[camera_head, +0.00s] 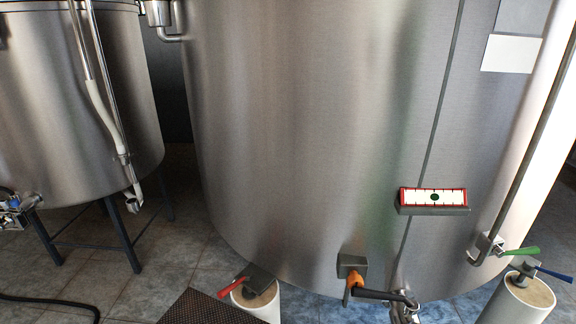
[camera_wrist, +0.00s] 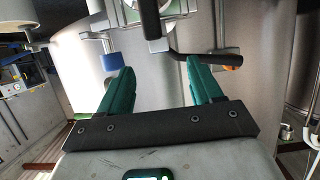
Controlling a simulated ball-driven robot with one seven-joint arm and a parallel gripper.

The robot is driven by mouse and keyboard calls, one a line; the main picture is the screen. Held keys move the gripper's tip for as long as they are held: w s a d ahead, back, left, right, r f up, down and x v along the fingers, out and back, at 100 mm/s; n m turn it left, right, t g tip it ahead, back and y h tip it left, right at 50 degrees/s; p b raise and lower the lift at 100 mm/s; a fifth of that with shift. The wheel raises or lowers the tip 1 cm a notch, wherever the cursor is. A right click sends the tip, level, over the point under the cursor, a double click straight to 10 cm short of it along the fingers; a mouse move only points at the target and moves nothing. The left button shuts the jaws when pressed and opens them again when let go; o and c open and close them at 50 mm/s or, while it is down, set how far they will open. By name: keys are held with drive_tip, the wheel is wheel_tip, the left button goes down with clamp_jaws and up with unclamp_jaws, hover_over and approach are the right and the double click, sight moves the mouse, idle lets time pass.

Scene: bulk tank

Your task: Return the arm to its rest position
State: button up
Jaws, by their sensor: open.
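My gripper (camera_wrist: 159,66) shows in the wrist view with its two green fingers spread apart. Nothing is held between them. A black lever handle (camera_wrist: 207,58) lies just beyond the right fingertip; I cannot tell whether they touch. A blue handle (camera_wrist: 113,61) shows beyond the left fingertip. The large steel tank (camera_head: 300,130) fills the middle of the head view. No part of my arm is clearly visible in the head view, so its overall pose is hidden.
Low on the tank are a black-handled valve (camera_head: 385,295), an orange handle (camera_head: 355,281) and a red-framed gauge (camera_head: 433,197). Red (camera_head: 233,288), green (camera_head: 521,251) and blue (camera_head: 555,273) handles stand nearby. A second tank (camera_head: 75,110) is at left. Tiled floor (camera_head: 190,250) lies between the tanks.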

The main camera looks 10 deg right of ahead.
drive_tip(key=s+a+f+n+g+y, duration=0.2)
drive_tip(key=s+a+f+g+y, duration=0.1)
drive_tip(key=s+a+g, duration=0.5)
drive_tip(key=s+a+r+g, duration=0.1)
drive_tip(key=s+a+g, duration=0.3)
drive_tip(key=s, duration=0.4)
drive_tip(key=shift+s+n+y, duration=0.3)
drive_tip(key=shift+n, duration=0.1)
drive_tip(key=shift+r, duration=0.1)
